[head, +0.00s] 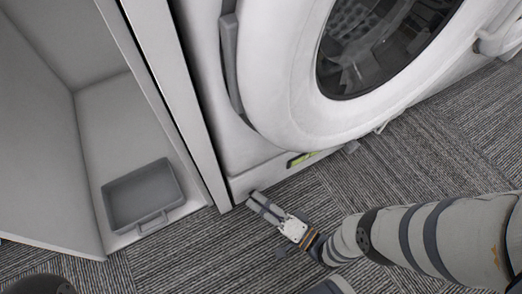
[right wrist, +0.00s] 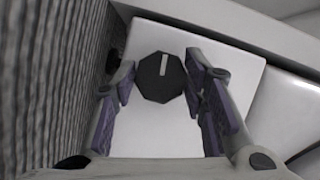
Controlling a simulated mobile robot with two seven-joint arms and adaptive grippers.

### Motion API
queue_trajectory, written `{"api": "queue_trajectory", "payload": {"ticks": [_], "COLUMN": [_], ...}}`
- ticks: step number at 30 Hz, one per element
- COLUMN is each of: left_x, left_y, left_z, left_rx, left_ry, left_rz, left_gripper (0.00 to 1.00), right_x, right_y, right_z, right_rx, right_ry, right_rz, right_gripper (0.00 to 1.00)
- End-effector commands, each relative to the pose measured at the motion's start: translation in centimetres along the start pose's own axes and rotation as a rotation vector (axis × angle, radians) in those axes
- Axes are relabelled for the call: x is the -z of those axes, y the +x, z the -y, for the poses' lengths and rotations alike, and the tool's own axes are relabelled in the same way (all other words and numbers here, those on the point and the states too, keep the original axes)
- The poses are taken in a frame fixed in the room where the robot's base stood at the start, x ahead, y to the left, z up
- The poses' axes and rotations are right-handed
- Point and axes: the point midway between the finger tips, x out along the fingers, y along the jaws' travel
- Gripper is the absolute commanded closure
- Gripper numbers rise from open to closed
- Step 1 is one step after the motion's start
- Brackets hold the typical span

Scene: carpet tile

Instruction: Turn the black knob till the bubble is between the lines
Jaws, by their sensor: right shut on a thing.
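The black knob (right wrist: 161,78), many-sided with a white mark near its top edge, shows in the right wrist view. My right gripper (right wrist: 160,82) has one finger on each side of it and is shut on it. In the head view my right gripper (head: 256,198) is low at the front left corner of the white washing machine (head: 262,70), and the knob is hidden there. A yellow-green level vial (head: 302,159) sits on the machine's lower front. Its bubble and lines are too small to make out. My left gripper is not in view.
A white cabinet (head: 125,105) stands open left of the machine, with a grey tray (head: 143,196) in it. The machine's round door (head: 290,95) overhangs the vial. Striped carpet (head: 440,145) is clear in front.

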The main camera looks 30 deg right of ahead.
Motion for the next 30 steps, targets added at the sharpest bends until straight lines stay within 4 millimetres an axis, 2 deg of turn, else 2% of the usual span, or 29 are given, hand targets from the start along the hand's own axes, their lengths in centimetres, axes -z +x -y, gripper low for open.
{"api": "queue_trajectory", "payload": {"ticks": [19, 20, 22, 30], "left_x": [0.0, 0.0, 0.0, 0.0], "left_y": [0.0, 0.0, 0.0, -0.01], "left_z": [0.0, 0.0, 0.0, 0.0], "left_rx": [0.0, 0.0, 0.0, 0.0], "left_ry": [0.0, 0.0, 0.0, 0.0], "left_rz": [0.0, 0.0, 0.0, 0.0], "left_gripper": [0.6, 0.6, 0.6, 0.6], "right_x": [0.05, 0.05, 0.04, 0.04], "right_y": [0.32, 0.32, 0.3, 0.1], "right_z": [0.31, 0.31, 0.28, 0.11], "right_rx": [0.026, 0.026, 0.025, 0.019], "right_ry": [0.033, 0.033, 0.033, 0.033], "right_rz": [-0.004, -0.004, -0.004, -0.003], "right_gripper": [0.89, 0.56, 0.42, 0.42]}}
